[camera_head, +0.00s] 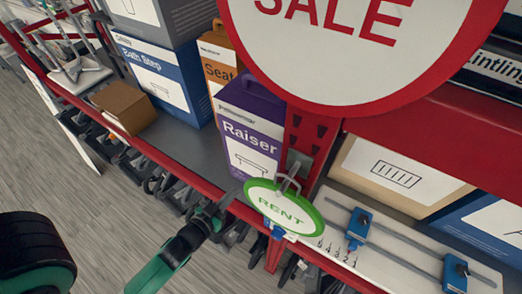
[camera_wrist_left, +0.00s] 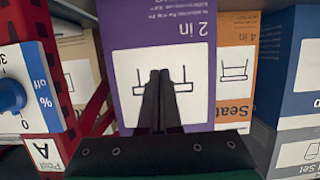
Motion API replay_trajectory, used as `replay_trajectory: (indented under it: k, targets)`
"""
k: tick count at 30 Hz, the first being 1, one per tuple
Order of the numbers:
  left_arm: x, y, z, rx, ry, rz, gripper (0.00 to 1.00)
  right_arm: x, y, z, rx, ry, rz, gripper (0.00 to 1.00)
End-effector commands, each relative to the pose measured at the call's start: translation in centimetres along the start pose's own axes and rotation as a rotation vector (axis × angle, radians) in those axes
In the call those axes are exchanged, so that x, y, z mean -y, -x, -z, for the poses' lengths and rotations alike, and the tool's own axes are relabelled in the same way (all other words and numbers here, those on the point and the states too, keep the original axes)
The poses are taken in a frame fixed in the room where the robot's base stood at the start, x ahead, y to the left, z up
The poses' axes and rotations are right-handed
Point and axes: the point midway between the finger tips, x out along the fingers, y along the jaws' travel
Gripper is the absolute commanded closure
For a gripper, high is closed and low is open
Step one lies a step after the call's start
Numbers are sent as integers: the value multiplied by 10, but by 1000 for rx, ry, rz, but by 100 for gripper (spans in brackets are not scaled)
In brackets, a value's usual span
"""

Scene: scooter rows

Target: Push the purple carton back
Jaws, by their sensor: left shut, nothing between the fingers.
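The purple carton (camera_head: 250,135), labelled "Raiser", stands upright on the grey shelf, behind the red front edge. In the left wrist view the purple carton (camera_wrist_left: 200,22) fills the middle and appears upside down, with "2 in" and a white drawing panel. My left gripper (camera_head: 232,196) comes in from the lower left, close to the carton's lower front. Its two dark fingers (camera_wrist_left: 159,77) are shut together with nothing between them, pointing at the carton's front panel. I cannot tell whether the fingertips touch it. The right gripper is out of view.
An orange "Seat" carton (camera_head: 216,60) and a blue "Bath Step" carton (camera_head: 163,82) stand beside it. A small brown box (camera_head: 123,108) sits farther left. A green "RENT" sign (camera_head: 285,207) hangs near the gripper. A large "SALE" sign (camera_head: 360,60) covers the upper right.

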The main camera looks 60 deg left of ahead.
Motion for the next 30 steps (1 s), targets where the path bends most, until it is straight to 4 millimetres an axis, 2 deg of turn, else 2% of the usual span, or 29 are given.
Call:
replay_trajectory:
  k: [7, 30]
  targets:
    - [0, -16, 8, -2, 0, 1, 100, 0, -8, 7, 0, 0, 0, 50]
    - [0, -69, 22, -1, 0, 0, 100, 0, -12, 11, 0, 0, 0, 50]
